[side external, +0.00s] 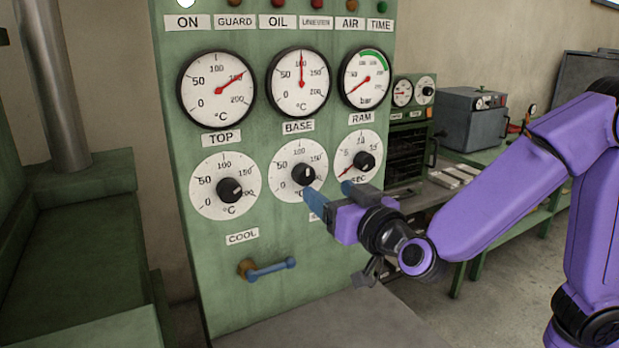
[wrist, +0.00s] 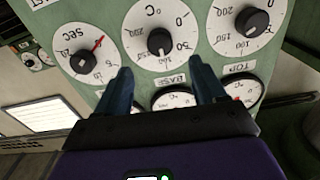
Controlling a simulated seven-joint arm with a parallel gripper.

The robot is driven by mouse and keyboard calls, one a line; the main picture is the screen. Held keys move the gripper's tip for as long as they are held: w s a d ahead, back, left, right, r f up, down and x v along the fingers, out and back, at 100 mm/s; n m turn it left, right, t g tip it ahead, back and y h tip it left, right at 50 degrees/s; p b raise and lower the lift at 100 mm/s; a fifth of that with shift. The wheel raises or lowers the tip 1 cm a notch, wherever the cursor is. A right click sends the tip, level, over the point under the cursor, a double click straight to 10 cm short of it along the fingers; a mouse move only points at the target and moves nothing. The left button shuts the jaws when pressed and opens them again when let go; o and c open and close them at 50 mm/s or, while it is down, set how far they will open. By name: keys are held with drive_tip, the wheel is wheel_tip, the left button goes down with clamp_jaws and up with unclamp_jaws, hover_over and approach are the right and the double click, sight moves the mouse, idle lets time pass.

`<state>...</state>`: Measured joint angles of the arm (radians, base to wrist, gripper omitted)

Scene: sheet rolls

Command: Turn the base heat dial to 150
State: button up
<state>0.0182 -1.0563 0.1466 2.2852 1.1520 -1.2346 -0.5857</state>
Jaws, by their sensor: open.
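The base heat dial (side external: 283,186) is a white scale from 0 to 200 °C with a black knob (side external: 304,175), in the middle of the lower dial row. In the wrist view the dial (wrist: 144,22) appears upside down, its knob (wrist: 160,41) near the centre line between the fingers. The knob's pale mark appears to point near 100. My gripper (side external: 329,191) is open and empty, with blue fingertips just in front of the panel, low and right of the knob. In the wrist view my gripper (wrist: 162,70) shows both fingers spread, apart from the knob.
The top dial (side external: 212,202) is left of the base dial and the seconds dial (side external: 347,151) right of it, close by. The base gauge (side external: 299,90) above reads about 100. A blue-handled lever (side external: 270,268) sticks out below.

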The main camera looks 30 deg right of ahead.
sight(307, 176)
drive_tip(key=w, duration=0.8)
drive_tip(key=shift+w, duration=0.2)
drive_tip(key=shift+c, duration=0.4)
drive_tip(key=c, duration=1)
